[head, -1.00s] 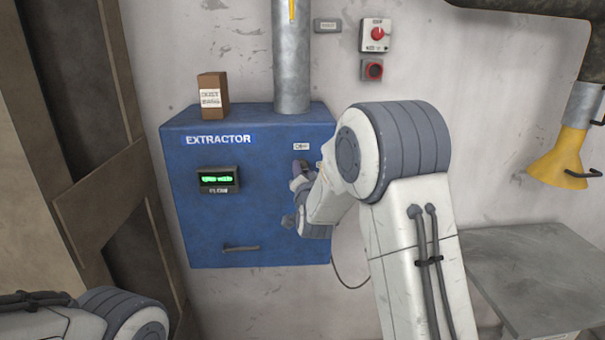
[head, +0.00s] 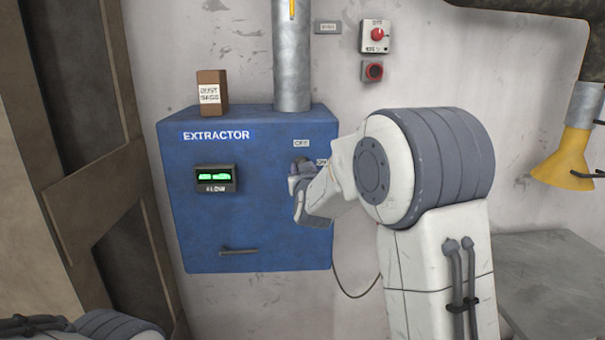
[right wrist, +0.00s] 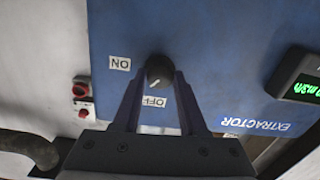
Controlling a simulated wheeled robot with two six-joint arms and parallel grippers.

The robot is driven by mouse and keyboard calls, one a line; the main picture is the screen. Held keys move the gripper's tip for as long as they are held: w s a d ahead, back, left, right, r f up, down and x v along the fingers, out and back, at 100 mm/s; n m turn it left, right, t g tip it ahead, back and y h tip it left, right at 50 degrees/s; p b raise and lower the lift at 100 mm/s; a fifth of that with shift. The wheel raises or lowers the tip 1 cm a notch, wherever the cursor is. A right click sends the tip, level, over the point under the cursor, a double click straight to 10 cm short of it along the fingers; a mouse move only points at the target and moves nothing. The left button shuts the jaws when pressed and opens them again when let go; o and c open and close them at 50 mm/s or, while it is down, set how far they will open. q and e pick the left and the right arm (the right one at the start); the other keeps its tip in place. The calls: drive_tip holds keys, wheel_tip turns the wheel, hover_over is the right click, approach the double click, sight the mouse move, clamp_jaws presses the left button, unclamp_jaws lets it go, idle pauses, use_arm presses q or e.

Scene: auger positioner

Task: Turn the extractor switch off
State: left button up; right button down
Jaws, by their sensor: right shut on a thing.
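The extractor (head: 255,225) is a blue wall box with OFF and ON labels on its right front. Its dark round switch knob (right wrist: 159,70) shows in the right wrist view between my finger tips. A white mark on the knob points down in that view, towards the OFF label (right wrist: 154,101); the ON label (right wrist: 120,63) is to the left. My right gripper (right wrist: 158,80) is shut on the knob, one finger on each side. In the head view my right gripper (head: 300,180) is at the box front and hides the knob. My left gripper is out of view.
A green lit flow display (head: 215,178) and a handle (head: 238,252) are on the box front. A small brown box (head: 212,93) stands on top beside the grey pipe (head: 291,60). A red switch (head: 377,34) is on the wall. A grey table (head: 550,280) is at right.

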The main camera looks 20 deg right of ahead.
drive_tip(key=shift+n+h+p, duration=0.3)
drive_tip(key=shift+n+p, duration=0.15)
drive_tip(key=shift+n, duration=3.25)
drive_tip(key=shift+c, duration=2.2)
unclamp_jaws()
drive_tip(key=b+v, duration=0.3)
drive_tip(key=v, duration=0.7)
drive_tip(key=shift+s, duration=0.25)
